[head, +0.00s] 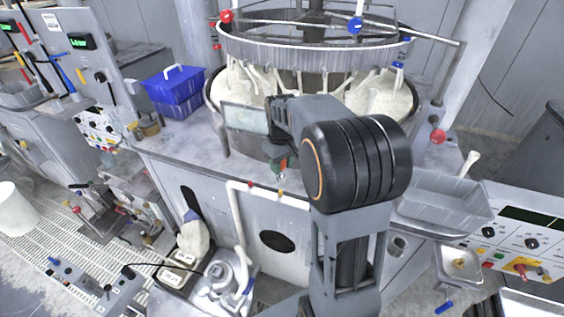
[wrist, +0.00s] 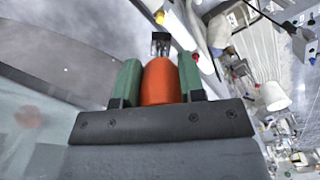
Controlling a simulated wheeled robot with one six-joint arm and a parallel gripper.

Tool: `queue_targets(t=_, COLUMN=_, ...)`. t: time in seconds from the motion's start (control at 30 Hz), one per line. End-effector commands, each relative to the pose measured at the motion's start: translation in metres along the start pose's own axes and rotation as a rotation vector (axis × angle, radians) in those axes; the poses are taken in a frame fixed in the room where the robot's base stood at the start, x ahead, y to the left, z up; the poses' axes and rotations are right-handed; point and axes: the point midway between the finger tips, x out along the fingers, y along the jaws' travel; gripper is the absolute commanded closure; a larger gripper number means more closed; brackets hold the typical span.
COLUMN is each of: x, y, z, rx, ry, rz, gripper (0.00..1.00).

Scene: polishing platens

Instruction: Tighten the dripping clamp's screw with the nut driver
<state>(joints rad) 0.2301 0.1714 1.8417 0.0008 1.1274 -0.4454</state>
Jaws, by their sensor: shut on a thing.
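My gripper (wrist: 160,85) is shut on an orange handle, which I take to be the nut driver (wrist: 160,82); its green fingers press on both sides of the handle. The driver's shaft and tip are not clear. A small dark bracket-like piece (wrist: 160,43) shows just beyond the handle in the wrist view; I cannot tell whether it is the clamp or touches the driver. In the head view, my gripper (head: 281,162) is over the platen bench's front edge, partly hidden by my arm, above a white pipe (head: 240,205). No drip or clamp screw can be made out.
A round polishing machine (head: 300,52) with white slurry stands behind my gripper. A blue bin (head: 174,88) is to its left and a grey tray (head: 445,198) to the right. A white bucket (head: 14,206) stands on the grated floor at the far left.

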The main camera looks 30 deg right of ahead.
Motion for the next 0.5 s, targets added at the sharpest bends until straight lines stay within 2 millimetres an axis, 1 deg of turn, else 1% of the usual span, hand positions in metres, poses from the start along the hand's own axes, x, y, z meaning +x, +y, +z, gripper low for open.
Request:
queue_targets(t=0.03, x=0.007, y=0.000, z=0.000, rx=0.000, ry=0.000, rz=0.000, gripper=0.93)
queue_targets(t=0.3, x=0.031, y=0.000, z=0.000, rx=0.000, ry=-0.001, rz=0.000, gripper=0.93)
queue_targets(t=0.5, x=0.040, y=0.000, z=0.000, rx=0.000, ry=0.000, rz=0.000, gripper=0.93)
